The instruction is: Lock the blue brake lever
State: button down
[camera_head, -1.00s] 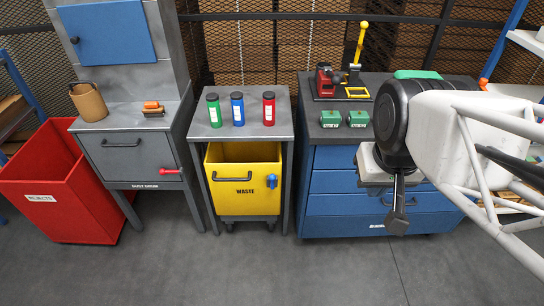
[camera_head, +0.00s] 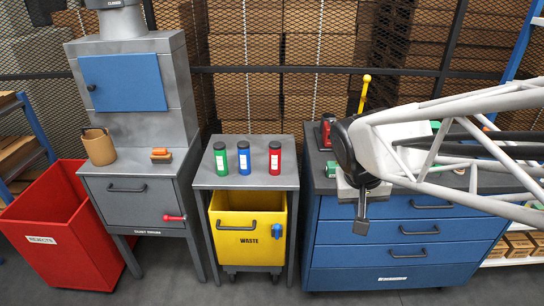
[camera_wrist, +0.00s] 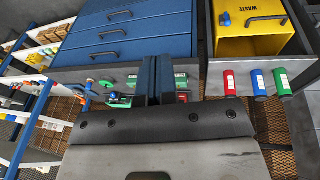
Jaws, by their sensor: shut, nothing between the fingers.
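The blue brake lever (camera_head: 277,230) is a small blue part on the right of the front face of the yellow waste bin (camera_head: 228,240). In the wrist view the lever (camera_wrist: 225,19) shows at the top, right of centre, on the yellow bin (camera_wrist: 265,45). My gripper (camera_head: 362,222) is shut and empty, pointing down in front of the blue drawer cabinet, to the right of the lever and apart from it. Its fingers (camera_wrist: 160,78) show in the middle of the wrist view. I cannot tell the lever's exact position.
The bin stands under a grey table (camera_head: 246,178) with green, blue and red bottles on top. The blue drawer cabinet (camera_head: 400,254) is to the right. A grey cabinet (camera_head: 130,205) and a red rejects bin (camera_head: 60,245) are to the left. Floor shows in front.

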aim_at(277, 231)
jog(key=w+a+f+h, duration=0.1)
jog(key=w+a+f, duration=0.35)
jog(key=w, duration=0.25)
jog(key=w+a+f+t+h, duration=0.1)
jog(key=w+a+f, duration=0.2)
jog(key=w+f, duration=0.3)
jog(key=w+a+f+h, duration=0.1)
jog(key=w+a+f, duration=0.25)
jog(key=w, duration=0.45)
jog(key=w+a+f+n+t, duration=0.1)
jog(key=w+a+f, duration=0.3)
jog(key=a+f, duration=0.4)
jog(key=w+a+f+t, duration=0.1)
jog(key=w+a+f, duration=0.4)
jog(key=f, duration=1.1)
jog(key=a, duration=0.3)
jog(key=shift+a+n+y, duration=0.2)
jog(key=shift+n+y, duration=0.1)
jog(key=shift+n, duration=0.1)
jog(key=shift+f, duration=0.25)
